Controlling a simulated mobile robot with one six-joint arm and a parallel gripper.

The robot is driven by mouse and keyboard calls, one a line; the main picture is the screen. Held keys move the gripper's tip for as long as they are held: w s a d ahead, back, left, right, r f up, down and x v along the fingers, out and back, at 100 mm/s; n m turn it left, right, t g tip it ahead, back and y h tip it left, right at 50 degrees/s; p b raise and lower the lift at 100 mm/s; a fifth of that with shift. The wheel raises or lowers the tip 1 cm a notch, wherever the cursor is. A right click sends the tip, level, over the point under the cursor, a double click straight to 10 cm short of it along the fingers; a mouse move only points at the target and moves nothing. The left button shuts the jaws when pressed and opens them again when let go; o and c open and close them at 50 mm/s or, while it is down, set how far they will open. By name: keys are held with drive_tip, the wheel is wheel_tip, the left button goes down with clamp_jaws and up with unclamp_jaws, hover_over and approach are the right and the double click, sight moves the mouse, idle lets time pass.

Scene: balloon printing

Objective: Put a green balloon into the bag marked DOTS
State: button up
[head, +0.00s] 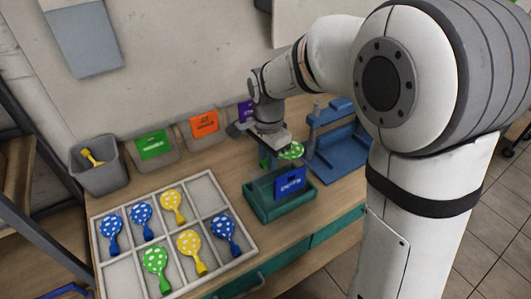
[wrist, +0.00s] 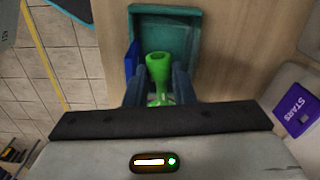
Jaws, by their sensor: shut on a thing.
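My gripper (head: 273,150) is shut on a green balloon with pale dots (head: 291,150). In the wrist view the balloon's green neck (wrist: 158,66) sits between the two fingers (wrist: 160,88). The gripper holds it above and behind the teal open box (head: 262,207), whose blue label card (head: 290,183) has white lettering too small to read. The teal box also shows beyond the fingers in the wrist view (wrist: 192,30). No bag label readable as DOTS shows. Another green dotted balloon (head: 155,264) lies in the white tray.
The white divided tray (head: 246,249) holds several blue, yellow and green dotted balloons. Grey bins with green (head: 153,144), orange (head: 204,123) and purple STARS (wrist: 295,108) labels line the back. A grey bin (head: 98,177) holds a yellow item. A blue stand (head: 338,150) is right of the gripper.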

sight(267, 184)
wheel_tip(267, 184, down, 10)
drive_tip(key=b, duration=0.6)
drive_tip(key=shift+r, duration=0.15)
drive_tip(key=shift+s, duration=0.1)
drive_tip(key=o, duration=0.8)
drive_tip(key=shift+o, duration=0.2)
drive_tip(key=shift+r, duration=0.1)
wheel_tip(267, 184, up, 13)
drive_tip(key=p, duration=0.9)
